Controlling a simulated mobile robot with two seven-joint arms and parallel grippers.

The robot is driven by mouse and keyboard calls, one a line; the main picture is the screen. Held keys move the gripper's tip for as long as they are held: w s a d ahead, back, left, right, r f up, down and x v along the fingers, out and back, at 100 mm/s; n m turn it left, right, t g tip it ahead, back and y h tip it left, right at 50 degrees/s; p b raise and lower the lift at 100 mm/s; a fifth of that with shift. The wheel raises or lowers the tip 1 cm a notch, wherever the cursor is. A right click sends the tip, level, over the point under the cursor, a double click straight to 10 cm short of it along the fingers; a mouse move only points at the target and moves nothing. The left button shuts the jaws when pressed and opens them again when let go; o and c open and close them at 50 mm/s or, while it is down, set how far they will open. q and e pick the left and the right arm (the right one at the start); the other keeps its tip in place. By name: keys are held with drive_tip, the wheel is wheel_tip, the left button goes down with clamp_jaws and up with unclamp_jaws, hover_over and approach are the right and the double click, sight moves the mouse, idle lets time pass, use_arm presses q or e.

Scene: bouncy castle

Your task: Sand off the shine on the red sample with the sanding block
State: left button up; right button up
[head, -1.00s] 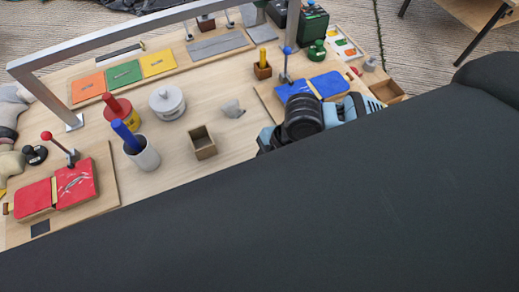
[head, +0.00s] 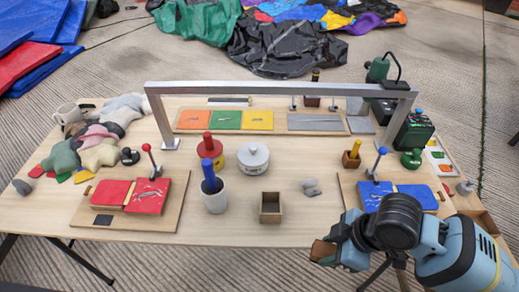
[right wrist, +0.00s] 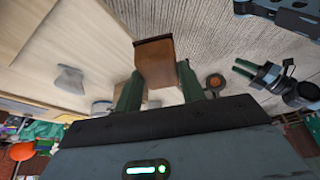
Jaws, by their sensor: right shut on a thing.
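Two red panels lie side by side on a wooden board at the table's left. The right one, the red sample (head: 147,196), has pale shiny streaks; the left one (head: 109,192) looks plainer. A red-knobbed clamp (head: 152,162) stands at the sample's back edge. My right gripper (head: 334,252) is shut on a brown sanding block (head: 321,251) near the table's front edge, well right of the red sample. In the right wrist view the block (right wrist: 155,62) sits between the green fingers. My left gripper (right wrist: 243,68) shows there at the right, its fingers apart and empty.
A white cup with a blue stick (head: 214,194), an open wooden box (head: 270,208) and a grey lump (head: 310,187) stand between. A metal arch (head: 280,89) spans the back. Blue samples (head: 415,197) lie at the right. The front table strip is clear.

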drive_tip(key=w+d+r+m+t+h, duration=0.1)
drive_tip(key=w+d+r+m+h, duration=0.1)
drive_tip(key=w+r+m, duration=0.3)
drive_tip(key=w+d+r+m+t+h, duration=0.2)
drive_tip(key=w+d+r+m, duration=0.3)
drive_tip(key=r+m, duration=0.4)
drive_tip(key=shift+w+d+m, duration=0.2)
drive_tip(key=shift+w+m, duration=0.3)
